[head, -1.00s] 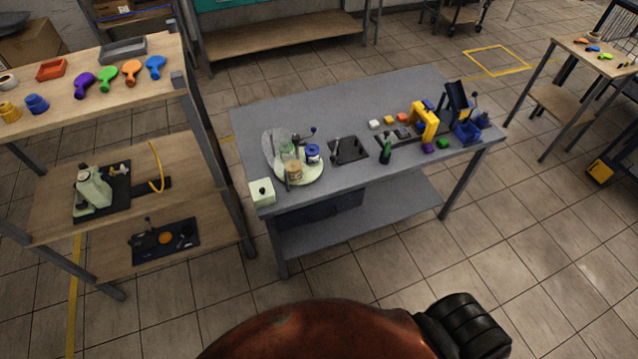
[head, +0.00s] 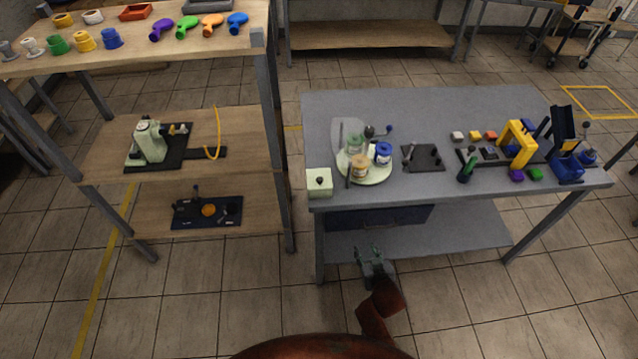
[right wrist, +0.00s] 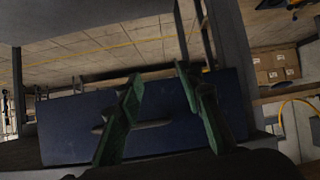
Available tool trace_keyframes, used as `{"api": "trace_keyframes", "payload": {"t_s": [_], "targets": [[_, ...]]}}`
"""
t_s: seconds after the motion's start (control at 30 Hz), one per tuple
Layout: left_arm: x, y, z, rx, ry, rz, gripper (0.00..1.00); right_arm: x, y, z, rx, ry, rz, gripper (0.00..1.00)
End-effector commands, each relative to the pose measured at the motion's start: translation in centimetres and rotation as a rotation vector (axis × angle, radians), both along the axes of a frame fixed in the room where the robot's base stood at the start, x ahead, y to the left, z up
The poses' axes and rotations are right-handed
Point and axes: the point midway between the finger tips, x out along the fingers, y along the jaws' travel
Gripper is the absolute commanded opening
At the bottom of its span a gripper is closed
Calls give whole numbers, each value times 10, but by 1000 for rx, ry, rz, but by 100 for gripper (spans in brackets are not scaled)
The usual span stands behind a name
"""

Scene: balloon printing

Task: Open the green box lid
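The pale green box (head: 319,187) stands at the front left corner of the grey table (head: 440,110) in the head view. Its lid has a small dark knob (head: 320,179) on top and looks closed. My right gripper (head: 369,250) is below and to the right of the box, in front of the table and lower than its top. In the right wrist view its two green fingers (right wrist: 158,76) are apart with nothing between them. The box does not show clearly in that view. My left gripper is out of view.
A dark blue drawer (head: 380,216) hangs under the tabletop; its front (right wrist: 70,125) and handle (right wrist: 140,125) face my right wrist camera. A round tray (head: 384,176) with jars stands right of the box. A wooden shelf unit (head: 100,190) is on the left.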

Motion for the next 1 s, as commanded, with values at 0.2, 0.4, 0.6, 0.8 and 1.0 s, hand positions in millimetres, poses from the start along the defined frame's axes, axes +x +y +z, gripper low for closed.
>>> {"api": "trace_keyframes", "payload": {"t_s": [0.2, 0.4, 0.6, 0.8, 1.0], "targets": [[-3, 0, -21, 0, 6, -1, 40, 35, 28, 90, 54, -190, 6, 34], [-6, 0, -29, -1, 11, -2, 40, 65, 77, 170, 113, -392, 78, 34], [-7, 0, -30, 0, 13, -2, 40, 79, 121, 220, 152, -522, 160, 34], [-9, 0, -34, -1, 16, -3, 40, 96, 136, 227, 159, -547, 183, 34], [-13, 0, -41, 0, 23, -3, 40, 127, 144, 225, 159, -546, 183, 34]]}}
